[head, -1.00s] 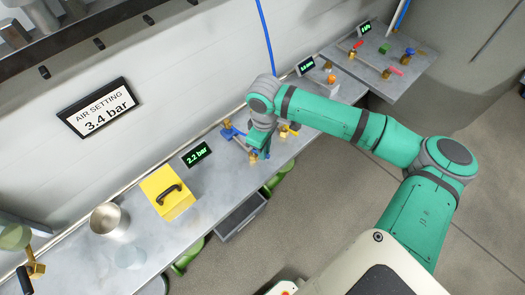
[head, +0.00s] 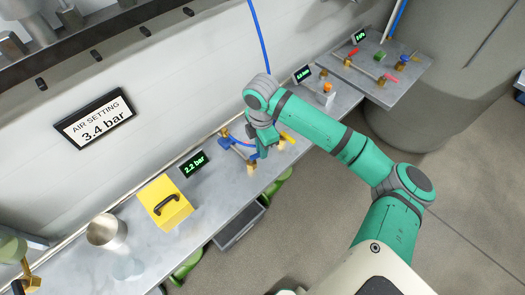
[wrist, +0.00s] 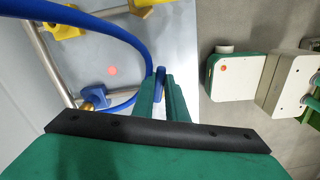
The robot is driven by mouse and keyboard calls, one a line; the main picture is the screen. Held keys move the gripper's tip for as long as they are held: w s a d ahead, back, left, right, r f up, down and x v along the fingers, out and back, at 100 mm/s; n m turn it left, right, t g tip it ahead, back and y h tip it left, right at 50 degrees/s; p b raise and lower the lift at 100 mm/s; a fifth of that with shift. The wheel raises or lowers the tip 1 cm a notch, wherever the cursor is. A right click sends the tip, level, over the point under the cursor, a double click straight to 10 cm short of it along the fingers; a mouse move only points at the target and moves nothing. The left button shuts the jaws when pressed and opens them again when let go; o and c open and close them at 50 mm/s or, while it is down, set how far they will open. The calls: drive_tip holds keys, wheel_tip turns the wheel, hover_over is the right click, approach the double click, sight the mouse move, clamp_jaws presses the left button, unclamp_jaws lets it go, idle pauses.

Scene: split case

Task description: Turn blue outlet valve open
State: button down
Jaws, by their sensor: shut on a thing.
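My gripper (head: 264,150) is over the front part of the bench, to the right of the 2.2 bar display (head: 192,163). In the wrist view my gripper (wrist: 163,88) has its green fingers shut on a slim blue handle (wrist: 160,74), which I take to be the blue outlet valve's; its tip shows between them. My fingers and palm hide the valve's body. A blue hose (wrist: 136,38) curves close beside the fingers. It ends near a blue fitting with brass (wrist: 95,97).
A yellow-handled valve (head: 287,138) sits just right of my gripper. A yellow box with a black handle (head: 163,203) and a metal cup (head: 106,232) stand left on the grey bench. A side table (head: 376,68) with several coloured valves is at the upper right.

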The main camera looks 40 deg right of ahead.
drive_tip(key=shift+w+n, duration=0.3)
drive_tip(key=shift+n, duration=0.55)
drive_tip(key=shift+w+n, duration=0.25)
drive_tip(key=shift+n, duration=0.6)
drive_tip(key=c, duration=1.8)
unclamp_jaws()
drive_tip(key=shift+w, duration=0.1)
drive_tip(key=shift+o, duration=0.2)
wheel_tip(320, 180, up, 11)
drive_tip(key=shift+f, duration=0.15)
